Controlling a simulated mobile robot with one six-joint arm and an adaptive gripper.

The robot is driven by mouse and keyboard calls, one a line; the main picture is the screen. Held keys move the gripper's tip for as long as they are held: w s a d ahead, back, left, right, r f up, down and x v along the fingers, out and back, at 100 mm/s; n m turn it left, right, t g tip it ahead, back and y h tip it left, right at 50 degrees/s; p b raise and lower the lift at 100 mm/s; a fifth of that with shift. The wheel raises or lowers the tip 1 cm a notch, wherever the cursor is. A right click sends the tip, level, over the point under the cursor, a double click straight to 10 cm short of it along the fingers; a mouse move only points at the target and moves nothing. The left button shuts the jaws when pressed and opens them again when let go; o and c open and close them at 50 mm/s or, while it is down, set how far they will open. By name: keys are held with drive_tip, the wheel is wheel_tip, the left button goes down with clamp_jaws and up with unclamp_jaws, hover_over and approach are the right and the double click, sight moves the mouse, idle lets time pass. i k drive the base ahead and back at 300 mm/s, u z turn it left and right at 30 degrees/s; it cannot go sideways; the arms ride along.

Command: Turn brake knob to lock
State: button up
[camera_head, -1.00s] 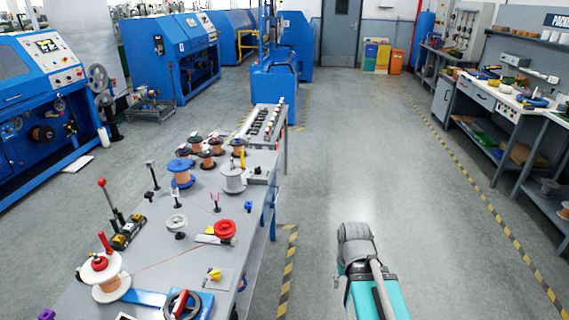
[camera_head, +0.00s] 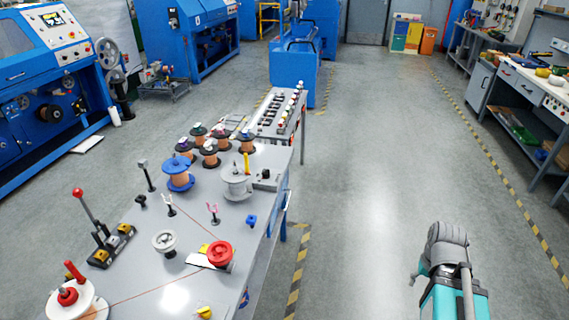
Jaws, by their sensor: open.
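A grey workbench (camera_head: 133,225) runs along the left of the head view. A round red knob or wheel (camera_head: 220,254) sits on a pale plate near the bench's right side. A small yellow knob (camera_head: 204,312) is partly cut off by the bottom edge. I cannot tell for sure which one is the brake knob, nor any lock mark. A white pulley (camera_head: 165,242) stands left of the red knob, and a thin copper-coloured wire runs across the bench. My gripper is not in view; only part of my teal and grey arm shows at the lower right, apart from the bench.
Copper spools (camera_head: 209,151), a blue-flanged spool (camera_head: 178,175) and a red-handled lever (camera_head: 86,206) stand on the bench. A white spool (camera_head: 77,304) is at the lower left. The floor (camera_head: 375,170) right of the bench is clear. Another workbench (camera_head: 525,85) stands far right.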

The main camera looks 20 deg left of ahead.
sight(266, 174)
drive_tip(key=u, duration=0.2)
drive_tip(key=i, duration=1.2)
drive_tip(key=u, duration=0.75)
